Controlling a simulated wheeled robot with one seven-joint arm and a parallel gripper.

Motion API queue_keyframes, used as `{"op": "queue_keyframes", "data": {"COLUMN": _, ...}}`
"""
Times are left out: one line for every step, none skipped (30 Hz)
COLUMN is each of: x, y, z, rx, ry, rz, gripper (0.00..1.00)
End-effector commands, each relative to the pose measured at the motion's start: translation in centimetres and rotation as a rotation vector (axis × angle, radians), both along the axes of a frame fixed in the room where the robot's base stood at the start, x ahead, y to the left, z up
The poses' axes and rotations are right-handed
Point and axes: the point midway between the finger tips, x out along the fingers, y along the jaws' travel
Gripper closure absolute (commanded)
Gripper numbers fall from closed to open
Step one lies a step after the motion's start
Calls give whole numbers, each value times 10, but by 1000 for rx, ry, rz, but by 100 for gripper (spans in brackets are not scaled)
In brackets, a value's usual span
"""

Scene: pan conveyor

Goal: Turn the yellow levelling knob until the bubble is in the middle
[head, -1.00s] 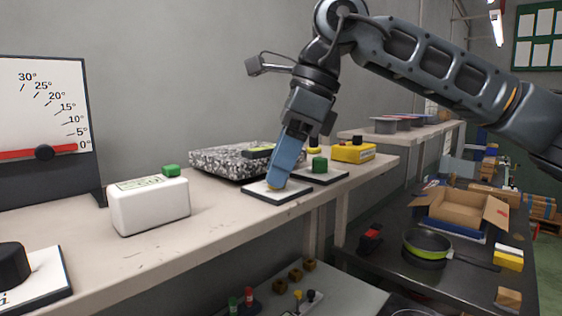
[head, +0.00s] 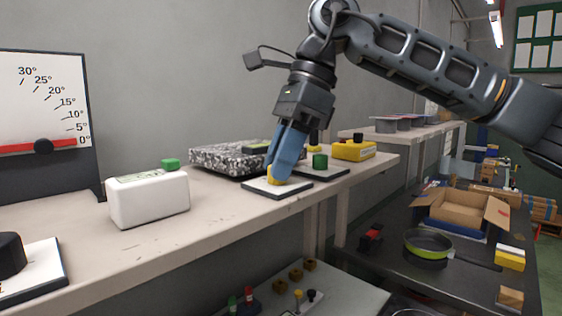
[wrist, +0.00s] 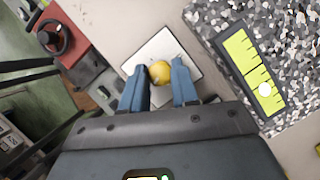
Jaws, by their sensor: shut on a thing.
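The yellow levelling knob (wrist: 159,71) stands on a white plate (wrist: 180,49). My gripper (wrist: 159,88) is shut on the knob, one finger on each side. The level (wrist: 232,48) is a black-framed yellow-green vial with dark marks on the speckled slab (wrist: 291,55), right of the fingers in the wrist view. Its pale round bubble (wrist: 265,89) lies off the middle, toward the vial's lower end in that view. The level is small in the head view, and its bubble cannot be made out there.
On the bench, a white box (head: 150,200) with a green button stands left of the plate. A dark plate with a green knob (head: 320,161) and a yellow box (head: 353,150) stand close on the right. An angle board (head: 43,110) stands far left.

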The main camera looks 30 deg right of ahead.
Motion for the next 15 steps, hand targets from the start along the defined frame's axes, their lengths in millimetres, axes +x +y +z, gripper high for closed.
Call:
{"op": "queue_keyframes", "data": {"x": 0, "y": -1, "z": 0, "rx": -1, "ry": -1, "rz": 8, "gripper": 100}}
{"op": "queue_keyframes", "data": {"x": 0, "y": 0, "z": 0, "rx": 0, "ry": 0, "rz": 12, "gripper": 100}}
{"op": "queue_keyframes", "data": {"x": 0, "y": 0, "z": 0, "rx": 0, "ry": 0, "rz": 14, "gripper": 100}}
{"op": "queue_keyframes", "data": {"x": 0, "y": 0, "z": 0, "rx": 0, "ry": 0, "rz": 14, "gripper": 100}}
{"op": "queue_keyframes", "data": {"x": 0, "y": 0, "z": 0, "rx": 0, "ry": -1, "rz": 14, "gripper": 100}}
{"op": "queue_keyframes", "data": {"x": 0, "y": 0, "z": 0, "rx": 0, "ry": -1, "rz": 14, "gripper": 100}}
{"op": "queue_keyframes", "data": {"x": 0, "y": 0, "z": 0, "rx": 0, "ry": -1, "rz": 13, "gripper": 100}}
{"op": "queue_keyframes", "data": {"x": 0, "y": 0, "z": 0, "rx": 0, "ry": -1, "rz": 13, "gripper": 100}}
{"op": "queue_keyframes", "data": {"x": 0, "y": 0, "z": 0, "rx": 0, "ry": -1, "rz": 13, "gripper": 100}}
{"op": "queue_keyframes", "data": {"x": 0, "y": 0, "z": 0, "rx": 0, "ry": -1, "rz": 13, "gripper": 70}}
{"op": "queue_keyframes", "data": {"x": 0, "y": 0, "z": 0, "rx": 0, "ry": -1, "rz": 13, "gripper": 67}}
{"op": "queue_keyframes", "data": {"x": 0, "y": 0, "z": 0, "rx": 0, "ry": -1, "rz": 13, "gripper": 63}}
{"op": "queue_keyframes", "data": {"x": 0, "y": 0, "z": 0, "rx": 0, "ry": -1, "rz": 13, "gripper": 60}}
{"op": "queue_keyframes", "data": {"x": 0, "y": 0, "z": 0, "rx": 0, "ry": -1, "rz": 13, "gripper": 57}}
{"op": "queue_keyframes", "data": {"x": 0, "y": 0, "z": 0, "rx": 0, "ry": -1, "rz": 13, "gripper": 54}}
